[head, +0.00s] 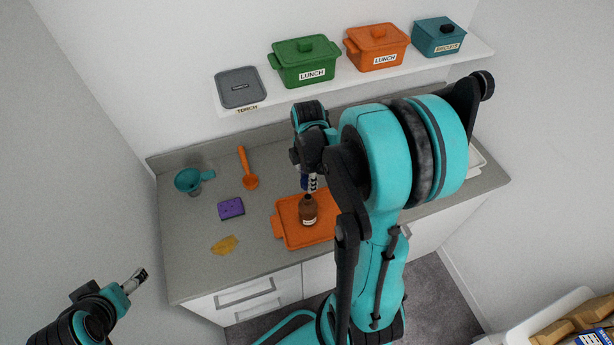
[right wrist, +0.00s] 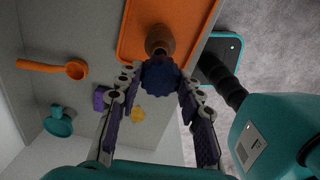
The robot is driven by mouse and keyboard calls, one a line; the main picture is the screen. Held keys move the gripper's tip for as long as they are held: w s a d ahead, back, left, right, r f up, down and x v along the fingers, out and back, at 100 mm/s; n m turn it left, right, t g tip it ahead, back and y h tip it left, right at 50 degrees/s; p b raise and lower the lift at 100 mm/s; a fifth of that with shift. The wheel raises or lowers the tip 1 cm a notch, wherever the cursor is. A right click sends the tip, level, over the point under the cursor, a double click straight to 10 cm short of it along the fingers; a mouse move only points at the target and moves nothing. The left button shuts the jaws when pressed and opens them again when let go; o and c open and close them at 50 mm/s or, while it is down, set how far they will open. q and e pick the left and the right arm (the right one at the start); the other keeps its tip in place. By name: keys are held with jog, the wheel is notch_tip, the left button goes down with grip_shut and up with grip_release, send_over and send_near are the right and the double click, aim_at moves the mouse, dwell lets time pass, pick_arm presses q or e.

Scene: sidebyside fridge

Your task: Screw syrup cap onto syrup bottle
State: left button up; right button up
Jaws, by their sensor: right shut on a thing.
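The brown syrup bottle (head: 308,214) stands upright on the orange tray (head: 283,226), its neck just below my right gripper (head: 309,184). In the right wrist view the bottle (right wrist: 160,38) shows beyond the fingertips. My right gripper (right wrist: 159,80) is shut on the blue syrup cap (right wrist: 160,78), holding its ridged rim between both fingers. The cap is in line with the bottle neck and hides its top. I cannot tell whether cap and neck touch. My left gripper (head: 136,281) is off the counter at the lower left, away from the bottle; its jaw opening is unclear.
A purple sponge (head: 231,208), a yellow piece (head: 225,245), an orange ladle (head: 247,170) and a teal funnel-like item (head: 188,180) lie left of the tray. A shelf (head: 330,82) with several lidded boxes is above the counter.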

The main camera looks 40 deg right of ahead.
aim_at(308, 197)
jog(key=shift+f, duration=0.1)
jog(key=shift+f+b, duration=0.9)
jog(key=shift+b, duration=0.1)
notch_tip(308, 197, down, 4)
jog(key=b, duration=0.3)
jog(key=shift+f+b, duration=1.4)
jog(key=shift+b, duration=0.2)
jog(key=o, duration=1)
jog(key=shift+c, duration=0.2)
jog(key=shift+r, duration=0.1)
notch_tip(308, 197, up, 12)
jog(key=shift+f, duration=0.1)
